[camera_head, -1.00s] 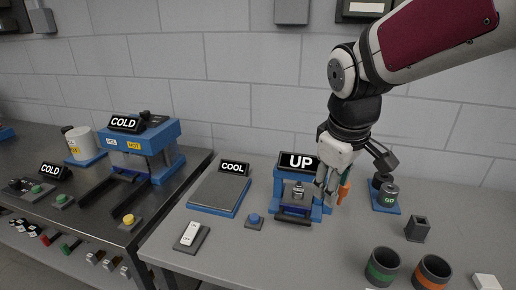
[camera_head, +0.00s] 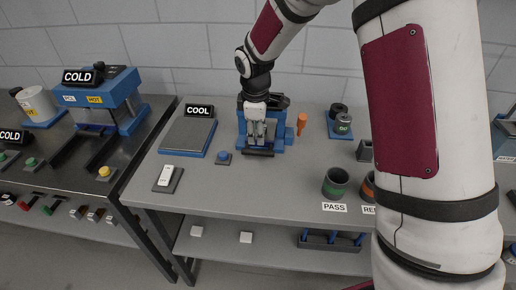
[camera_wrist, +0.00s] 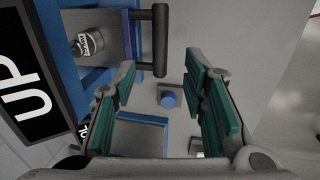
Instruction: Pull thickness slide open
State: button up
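The thickness gauge (camera_head: 286,129) is a blue unit on the grey table. Its UP sign (camera_wrist: 27,85) fills the left of the wrist view; my arm hides it in the head view. Its slide (camera_wrist: 110,33) bears a small silver piece (camera_wrist: 88,42) and ends in a dark bar handle (camera_wrist: 160,40), also visible at the unit's front in the head view (camera_head: 258,152). My gripper (camera_head: 260,140) is over the slide's front. In the wrist view its green-padded fingers (camera_wrist: 160,75) are apart and empty, with the handle just beyond the tips. I cannot tell any contact.
A blue button (camera_head: 223,155) and the COOL plate (camera_head: 187,136) are left of the gauge. An orange-handled tool (camera_head: 301,122) and dark canisters (camera_head: 342,124) stand right. The PASS cup (camera_head: 335,182) is near the front edge. Table in front of the gauge is clear.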

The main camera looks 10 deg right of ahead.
aim_at(258, 151)
jog(key=f, duration=0.3)
jog(key=w+f, duration=0.1)
jog(key=f, duration=0.2)
jog(key=f+p, duration=0.1)
jog(key=f, duration=0.2)
jog(key=shift+w+d+f, duration=0.25)
jog(key=shift+w+d, duration=0.05)
jog(key=shift+w, duration=0.05)
grip_shut()
